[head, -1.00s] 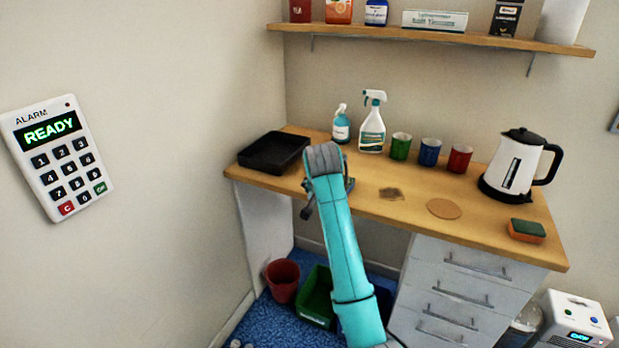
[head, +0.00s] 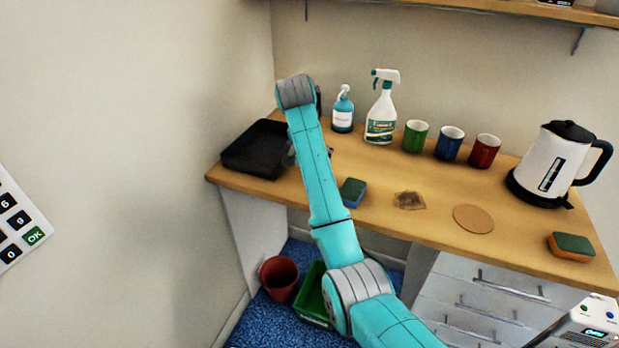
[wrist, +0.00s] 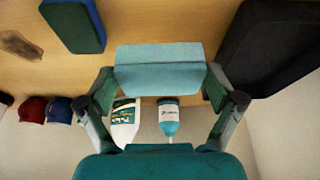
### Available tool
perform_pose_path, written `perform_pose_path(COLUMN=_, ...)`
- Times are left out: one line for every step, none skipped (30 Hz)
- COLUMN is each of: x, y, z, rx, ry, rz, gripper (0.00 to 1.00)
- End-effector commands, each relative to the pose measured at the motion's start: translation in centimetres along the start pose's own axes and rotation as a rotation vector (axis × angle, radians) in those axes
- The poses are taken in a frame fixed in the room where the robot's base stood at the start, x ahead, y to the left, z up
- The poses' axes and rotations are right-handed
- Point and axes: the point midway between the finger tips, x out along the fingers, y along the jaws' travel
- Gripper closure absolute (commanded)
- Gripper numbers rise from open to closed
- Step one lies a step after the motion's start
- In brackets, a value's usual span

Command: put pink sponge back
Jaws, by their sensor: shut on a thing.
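My gripper (wrist: 160,88) is shut on a light blue block (wrist: 160,68), shaped like a sponge, in the wrist view. It holds the block across its width, over the desk beside the black tray (wrist: 275,45). In the head view my gripper is mostly hidden behind my arm, near the right edge of the black tray (head: 255,150). Whether the block touches the desk, I cannot tell. I see no pink sponge. A green-and-blue sponge (head: 352,192) lies on the desk right of my arm, and another, green and orange (head: 572,246), lies at the right.
The desk (head: 330,160) also bears a spray bottle (head: 381,115), a smaller blue bottle (head: 343,112), green, blue and red mugs, a kettle (head: 550,170), a brown stain (head: 409,200) and a round coaster (head: 473,218). Bins stand below. A shelf overhangs the back.

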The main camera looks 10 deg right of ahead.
Motion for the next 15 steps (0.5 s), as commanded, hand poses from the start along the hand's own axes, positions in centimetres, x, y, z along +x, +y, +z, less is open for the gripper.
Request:
perform_pose_path(x=0.9, y=0.1, z=0.4, rx=-0.001, ry=-0.003, rz=0.002, gripper=0.46)
perform_pose_path(x=1.4, y=0.1, z=0.6, rx=-0.001, ry=-0.002, rz=0.002, gripper=0.46)
perform_pose_path(x=2.1, y=0.1, z=0.9, rx=-0.001, ry=-0.002, rz=0.002, gripper=0.46)
perform_pose_path(x=2.6, y=0.1, z=1.1, rx=-0.001, ry=-0.002, rz=0.002, gripper=0.46)
perform_pose_path(x=3.0, y=0.1, z=1.3, rx=-0.001, ry=-0.002, rz=0.002, gripper=0.46)
perform_pose_path(x=3.6, y=0.1, z=1.5, rx=0.000, ry=-0.001, rz=0.001, gripper=0.46)
perform_pose_path(x=3.9, y=0.0, z=1.6, rx=0.000, ry=-0.001, rz=0.001, gripper=0.46)
perform_pose_path(x=4.2, y=0.0, z=1.7, rx=0.000, ry=-0.001, rz=0.001, gripper=0.46)
perform_pose_path(x=4.5, y=0.0, z=1.8, rx=0.001, ry=-0.001, rz=0.001, gripper=0.46)
perform_pose_path(x=4.7, y=0.0, z=1.9, rx=0.001, ry=0.000, rz=0.000, gripper=0.46)
perform_pose_path(x=4.8, y=0.0, z=1.9, rx=0.001, ry=0.000, rz=0.000, gripper=0.46)
perform_pose_path(x=5.2, y=0.0, z=2.1, rx=0.000, ry=0.000, rz=0.000, gripper=0.46)
perform_pose_path(x=5.5, y=0.0, z=2.2, rx=0.000, ry=0.000, rz=0.000, gripper=0.46)
perform_pose_path(x=5.8, y=0.0, z=2.4, rx=0.000, ry=-0.001, rz=0.001, gripper=0.46)
perform_pose_path(x=6.4, y=0.1, z=2.6, rx=0.000, ry=-0.002, rz=0.002, gripper=0.46)
